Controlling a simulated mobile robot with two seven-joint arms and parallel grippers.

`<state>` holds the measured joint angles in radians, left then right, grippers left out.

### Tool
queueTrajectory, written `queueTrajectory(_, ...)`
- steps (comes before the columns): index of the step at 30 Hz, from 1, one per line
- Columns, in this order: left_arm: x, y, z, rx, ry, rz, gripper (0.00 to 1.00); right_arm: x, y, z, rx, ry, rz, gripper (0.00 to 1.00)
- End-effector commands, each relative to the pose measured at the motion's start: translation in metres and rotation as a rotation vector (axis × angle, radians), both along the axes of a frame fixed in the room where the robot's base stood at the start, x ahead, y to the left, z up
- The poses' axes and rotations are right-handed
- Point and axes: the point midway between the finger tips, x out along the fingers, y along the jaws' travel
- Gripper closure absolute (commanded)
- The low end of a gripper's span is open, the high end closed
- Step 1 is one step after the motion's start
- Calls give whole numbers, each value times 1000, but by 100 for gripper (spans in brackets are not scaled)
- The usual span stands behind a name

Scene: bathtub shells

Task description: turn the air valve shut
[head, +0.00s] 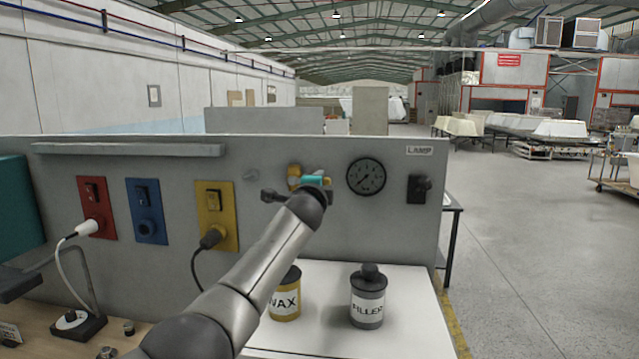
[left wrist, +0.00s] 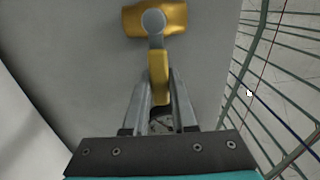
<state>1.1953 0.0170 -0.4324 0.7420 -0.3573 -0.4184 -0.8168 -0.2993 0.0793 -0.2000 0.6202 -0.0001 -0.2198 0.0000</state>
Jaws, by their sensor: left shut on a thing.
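The air valve is a yellow brass body (head: 294,173) on the upright grey panel, left of the round gauge. In the left wrist view the brass body (left wrist: 172,18) lies at the top, with a round grey hub and a yellow lever (left wrist: 159,72) running from it toward my gripper. My left gripper (left wrist: 160,84) is shut on the lever, one finger on each side. In the head view my left gripper (head: 313,184) is beside the valve, and the wrist hides most of the lever. My right gripper is in neither view.
A round gauge (head: 366,176) and a lamp switch (head: 419,189) are to the right on the panel. Red, blue and yellow sockets (head: 215,215) are to the left, two with plugs. A wax tin (head: 287,297) and a filler bottle (head: 368,298) stand on the white top below.

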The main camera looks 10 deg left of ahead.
Motion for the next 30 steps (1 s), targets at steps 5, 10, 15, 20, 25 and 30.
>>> queueTrajectory(5, 0, 0, 3, -7, -5, -1, 67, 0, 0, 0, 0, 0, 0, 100)
queueTrajectory(10, 0, 0, 2, -4, -4, -1, 48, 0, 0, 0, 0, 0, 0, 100)
queueTrajectory(15, 0, 0, 1, -2, -2, 0, 45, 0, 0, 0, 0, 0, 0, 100)
queueTrajectory(20, 0, 0, 1, -2, -2, 0, 45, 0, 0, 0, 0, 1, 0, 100)
queueTrajectory(25, -5, 2, 1, -1, -3, 3, 45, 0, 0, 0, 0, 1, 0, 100)
queueTrajectory(30, -15, 1, 1, -2, -4, 3, 45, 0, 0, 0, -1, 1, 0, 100)
